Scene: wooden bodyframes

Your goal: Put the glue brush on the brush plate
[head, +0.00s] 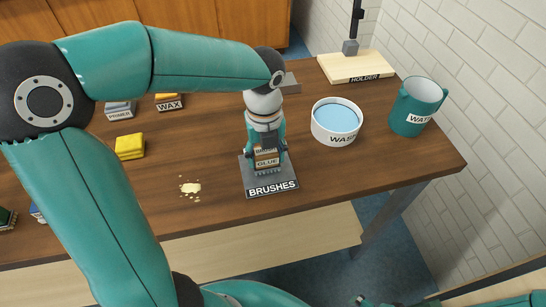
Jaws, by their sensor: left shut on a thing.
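My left gripper (267,153) points down over the dark grey brush plate (285,176), which is marked BRUSHES. It is shut on the glue brush (267,162), whose label reads GLUE. The brush is upright, with its lower end at the plate's surface. I cannot tell whether it touches the plate. The fingers hide the upper part of the brush. Only a small part of my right gripper (363,300) shows at the bottom edge, and its jaws are cut off.
A white WASH bowl (336,138) and a teal water pot (412,108) stand to the right. A wooden holder (345,67) is behind them. A yellow block (130,147), a WAX block (169,103) and a pale spill (190,188) lie left. The table's front edge is close to the plate.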

